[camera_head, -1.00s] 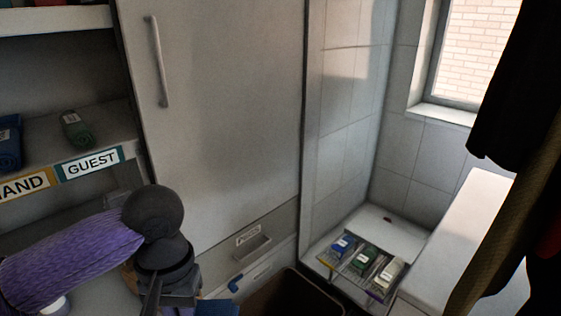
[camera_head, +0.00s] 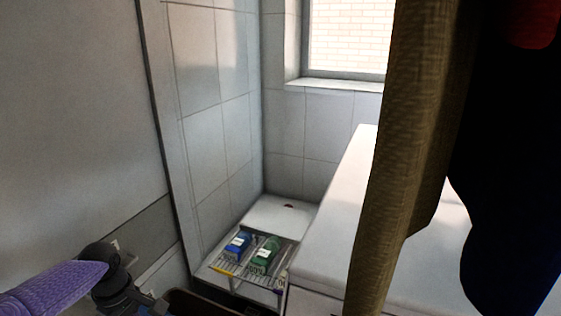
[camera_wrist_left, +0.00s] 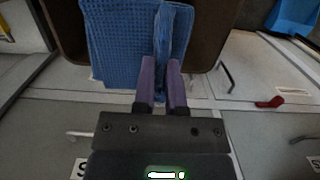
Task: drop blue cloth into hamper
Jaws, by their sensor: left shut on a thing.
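My left gripper (camera_wrist_left: 162,68) is shut on the blue cloth (camera_wrist_left: 120,40), a waffle-textured cloth that hangs from the purple fingers in the left wrist view. The brown hamper (camera_wrist_left: 217,35) shows behind and around the cloth in that view; I cannot tell how high the cloth is over its rim. In the head view the hamper's dark brown rim (camera_head: 200,304) shows at the bottom edge, beside my left wrist. The left fingers are cut off below that view. My right gripper is not in view.
A wire rack (camera_head: 225,270) holds a blue roll (camera_head: 238,244) and a green roll (camera_head: 265,254). A white counter (camera_head: 335,235) stands right of it. A hanging olive cloth (camera_head: 390,170) and dark garment (camera_head: 505,160) block the right side.

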